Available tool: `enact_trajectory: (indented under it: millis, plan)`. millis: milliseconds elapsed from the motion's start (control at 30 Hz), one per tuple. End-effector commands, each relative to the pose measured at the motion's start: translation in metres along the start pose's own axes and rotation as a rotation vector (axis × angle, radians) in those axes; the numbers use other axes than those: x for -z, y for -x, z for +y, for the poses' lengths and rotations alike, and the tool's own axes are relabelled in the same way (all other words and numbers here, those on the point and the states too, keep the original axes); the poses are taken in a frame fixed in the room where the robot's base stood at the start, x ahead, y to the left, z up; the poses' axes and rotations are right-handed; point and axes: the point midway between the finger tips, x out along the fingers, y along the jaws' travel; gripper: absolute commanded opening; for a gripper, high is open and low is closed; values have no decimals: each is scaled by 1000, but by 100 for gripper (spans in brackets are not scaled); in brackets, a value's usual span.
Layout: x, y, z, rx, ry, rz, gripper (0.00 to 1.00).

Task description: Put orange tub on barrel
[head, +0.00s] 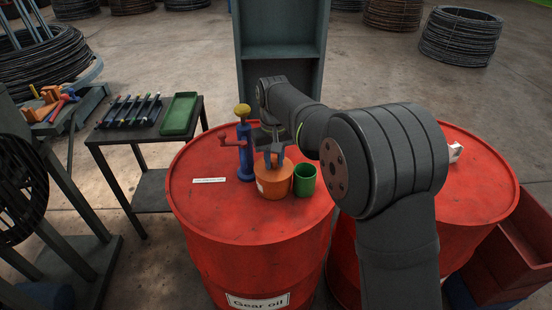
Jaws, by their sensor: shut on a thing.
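The orange tub (274,182) is upright at the left red barrel (225,226), which carries a "Gear oil" label. It appears to rest on the barrel's top, though a small gap beneath it would be hard to see. My gripper (273,161) reaches down over the tub from above and is shut on its upper part. My dark arm comes in from the right and covers part of both barrels. A green cup (304,180) stands close to the tub's right side.
A blue post with a yellow knob and red handle (244,145) stands just left of the tub. A second red barrel (478,178) is at right. A side table with a green tray (180,114) stands at left. The left barrel's top has free room at its front left.

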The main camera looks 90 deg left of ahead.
Motion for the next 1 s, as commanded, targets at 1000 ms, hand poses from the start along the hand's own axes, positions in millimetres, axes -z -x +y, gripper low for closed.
enact_trajectory:
  millis: [1000]
  plan:
    - [1,99,0,0,0,3,44]
